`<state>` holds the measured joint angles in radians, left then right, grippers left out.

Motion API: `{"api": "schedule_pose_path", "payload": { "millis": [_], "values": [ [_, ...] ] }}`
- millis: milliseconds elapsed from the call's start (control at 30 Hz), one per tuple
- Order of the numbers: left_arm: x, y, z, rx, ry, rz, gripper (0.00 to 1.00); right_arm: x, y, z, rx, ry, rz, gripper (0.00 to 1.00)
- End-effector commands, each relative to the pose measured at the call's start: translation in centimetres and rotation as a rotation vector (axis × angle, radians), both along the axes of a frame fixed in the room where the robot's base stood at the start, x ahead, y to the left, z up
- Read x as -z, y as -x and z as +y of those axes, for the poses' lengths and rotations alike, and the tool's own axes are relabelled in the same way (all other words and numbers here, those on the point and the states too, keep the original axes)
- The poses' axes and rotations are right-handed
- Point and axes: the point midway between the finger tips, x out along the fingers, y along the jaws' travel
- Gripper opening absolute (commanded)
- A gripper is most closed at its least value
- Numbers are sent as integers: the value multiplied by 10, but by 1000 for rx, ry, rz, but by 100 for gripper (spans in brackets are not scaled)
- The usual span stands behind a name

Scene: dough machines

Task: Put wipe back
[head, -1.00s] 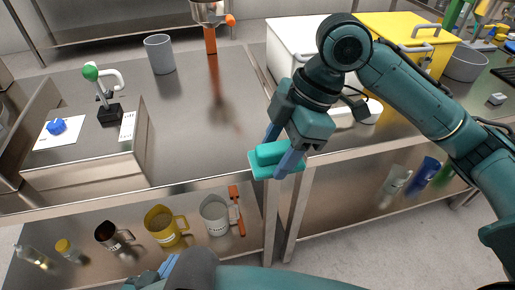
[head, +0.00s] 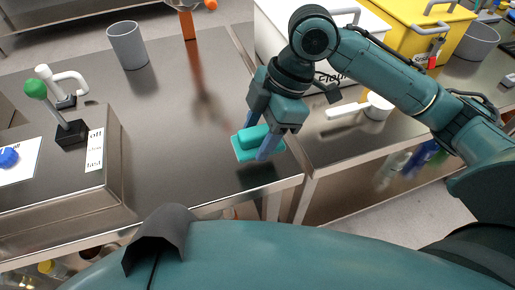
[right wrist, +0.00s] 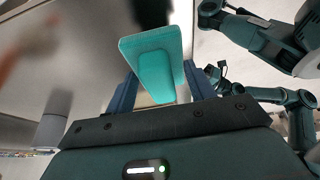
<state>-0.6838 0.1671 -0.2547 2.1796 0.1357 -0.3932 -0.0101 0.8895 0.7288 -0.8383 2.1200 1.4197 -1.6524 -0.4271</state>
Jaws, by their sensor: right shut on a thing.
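The wipe is a teal block on a flat teal pad (head: 242,149), seen near the front edge of the steel table in the head view. My right gripper (head: 253,143) is shut on it, with one blue finger on each side of the block. In the right wrist view the wipe (right wrist: 150,50) sits between the two fingers of the gripper (right wrist: 160,88). The wipe appears over the tabletop; whether it touches the surface I cannot tell. My left gripper is not visible in the head view.
A grey cup (head: 127,46) stands at the back of the steel table (head: 165,130). A lever with a green knob (head: 35,89) stands on a raised box at left. A white bin (head: 271,37) and a yellow bin (head: 403,38) stand at right. The middle tabletop is clear.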

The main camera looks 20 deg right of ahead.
Motion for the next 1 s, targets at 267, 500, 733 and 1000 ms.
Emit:
{"api": "schedule_pose_path", "payload": {
  "millis": [267, 500, 733, 1000],
  "values": [
    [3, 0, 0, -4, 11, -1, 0, 27, 0, 0, 1, 0, 0, 36],
    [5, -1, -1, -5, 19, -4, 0, 50, 0, 0, 0, 0, -1, 36],
    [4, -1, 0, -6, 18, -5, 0, 51, 0, 0, 1, 0, -2, 36],
    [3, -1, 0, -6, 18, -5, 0, 52, 0, 0, 1, 0, -2, 71]
  ]
}}
